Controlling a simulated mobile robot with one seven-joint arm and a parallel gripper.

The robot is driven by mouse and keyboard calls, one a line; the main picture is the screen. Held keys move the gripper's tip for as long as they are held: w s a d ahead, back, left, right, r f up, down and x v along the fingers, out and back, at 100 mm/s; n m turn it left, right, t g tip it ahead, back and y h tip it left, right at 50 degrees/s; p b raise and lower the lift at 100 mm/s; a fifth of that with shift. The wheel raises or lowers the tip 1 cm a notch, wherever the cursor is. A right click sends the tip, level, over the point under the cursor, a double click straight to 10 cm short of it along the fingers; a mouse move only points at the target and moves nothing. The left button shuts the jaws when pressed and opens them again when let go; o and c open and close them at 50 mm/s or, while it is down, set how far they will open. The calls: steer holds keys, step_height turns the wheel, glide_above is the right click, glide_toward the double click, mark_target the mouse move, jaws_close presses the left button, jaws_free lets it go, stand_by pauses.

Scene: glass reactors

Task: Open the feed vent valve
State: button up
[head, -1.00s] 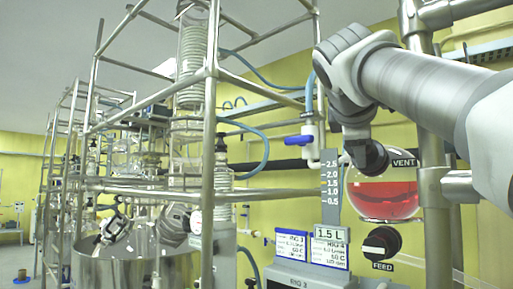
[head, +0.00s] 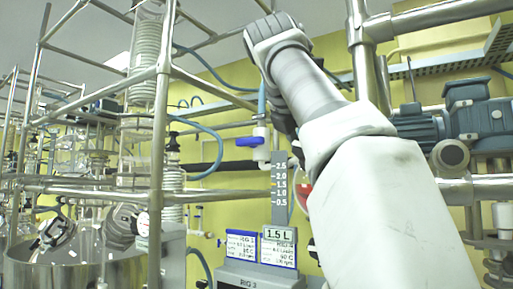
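The vent valve, its VENT label and the FEED knob are not visible; my arm covers the area to the right of the level scale (head: 279,190). Only a thin sliver of the red-filled flask (head: 304,194) shows between the scale and my arm. My arm rises from the bottom right to a wrist at the upper middle. My gripper is not seen; it is hidden behind the arm. A valve with a blue lever (head: 249,141) sits left of my wrist on a white body, its lever lying horizontal.
A metal tube frame (head: 160,120) with a glass coil column (head: 146,70) stands at left, above a steel vessel (head: 75,270). A panel with a 1.5 L sign (head: 278,233) and white cards is at lower middle. A blue motor (head: 480,115) and pipes are at right.

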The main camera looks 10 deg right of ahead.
steer(key=shift+n+g, duration=0.4)
steer(key=shift+n, duration=0.4)
steer(key=shift+f+n, duration=0.2)
steer(key=shift+n, duration=0.3)
steer(key=o, duration=1.4)
steer(key=shift+r+h, duration=0.1)
steer(key=shift+h, duration=0.2)
steer(key=shift+s, duration=0.1)
